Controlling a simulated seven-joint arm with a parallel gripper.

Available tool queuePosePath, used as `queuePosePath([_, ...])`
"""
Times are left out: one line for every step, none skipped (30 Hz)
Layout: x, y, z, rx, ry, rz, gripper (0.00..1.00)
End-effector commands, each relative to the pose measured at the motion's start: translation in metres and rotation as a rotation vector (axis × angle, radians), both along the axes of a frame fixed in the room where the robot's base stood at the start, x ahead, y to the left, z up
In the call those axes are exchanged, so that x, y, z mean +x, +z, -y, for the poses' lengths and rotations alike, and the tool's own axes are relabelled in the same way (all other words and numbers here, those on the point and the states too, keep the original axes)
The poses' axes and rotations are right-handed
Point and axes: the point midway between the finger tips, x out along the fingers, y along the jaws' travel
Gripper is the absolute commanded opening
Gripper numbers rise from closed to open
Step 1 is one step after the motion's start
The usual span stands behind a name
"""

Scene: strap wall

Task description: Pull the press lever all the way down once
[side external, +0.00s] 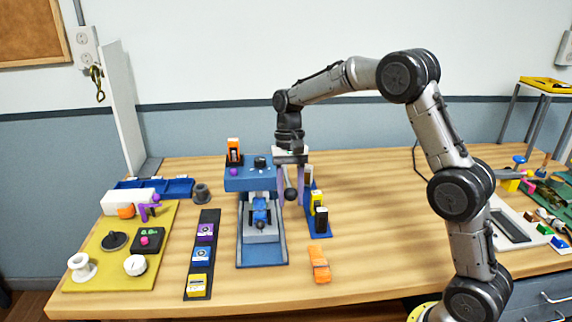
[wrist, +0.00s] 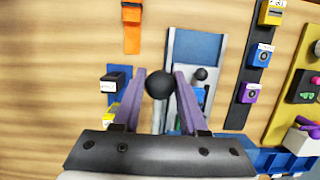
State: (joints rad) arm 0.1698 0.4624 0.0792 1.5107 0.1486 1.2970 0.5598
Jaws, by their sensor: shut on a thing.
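The blue press (side external: 262,185) stands in the middle of the table. Its lever ends in a round black knob (side external: 291,195) at the press's right side. My gripper (side external: 292,187) points down from above, with its purple fingers on either side of the knob. In the wrist view the black knob (wrist: 159,84) sits between the two finger tips (wrist: 162,80), and the gripper is shut on it. The press body (wrist: 195,50) shows behind the right finger. Most of the lever rod is hidden by the knob and fingers.
A blue rack (side external: 318,222) with several small boxes stands close right of the press. An orange piece (side external: 319,264) lies in front of it. A dark strip (side external: 202,254) with boxes lies left, beside a yellow board (side external: 85,270). The table right of the rack is mostly clear.

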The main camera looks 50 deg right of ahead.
Motion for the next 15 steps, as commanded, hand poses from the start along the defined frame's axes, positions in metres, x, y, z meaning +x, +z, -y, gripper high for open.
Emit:
queuePosePath([-0.0007, -0.0023, -0.0013, 0.002, 0.000, -0.004, 0.11])
queuePosePath([-0.0008, -0.0027, -0.0014, 0.002, 0.000, -0.004, 0.11])
queuePosePath([-0.0008, -0.0030, -0.0014, 0.003, 0.000, -0.003, 0.11])
queuePosePath([-0.0008, -0.0031, -0.0014, 0.003, 0.000, -0.003, 0.11])
queuePosePath([-0.0009, -0.0031, -0.0014, 0.003, 0.000, -0.003, 0.11])
queuePosePath([-0.0008, -0.0031, -0.0015, 0.003, 0.000, -0.003, 0.11])
queuePosePath([-0.0009, -0.0031, -0.0014, 0.003, 0.000, -0.003, 0.11])
queuePosePath([-0.0009, -0.0031, -0.0014, 0.003, 0.000, -0.003, 0.11])
queuePosePath([-0.0009, -0.0030, -0.0015, 0.003, 0.000, -0.003, 0.11])
queuePosePath([-0.0009, -0.0031, -0.0015, 0.002, 0.000, -0.004, 0.11])
queuePosePath([-0.0009, -0.0032, -0.0015, 0.002, 0.000, -0.004, 0.11])
queuePosePath([-0.0009, -0.0035, -0.0015, 0.003, 0.000, -0.004, 0.11])
queuePosePath([-0.0010, -0.0040, -0.0016, 0.003, 0.000, -0.004, 0.11])
queuePosePath([-0.0010, -0.0048, -0.0016, 0.003, 0.000, -0.004, 0.11])
queuePosePath([-0.0011, -0.0062, -0.0016, 0.003, 0.000, -0.004, 0.11])
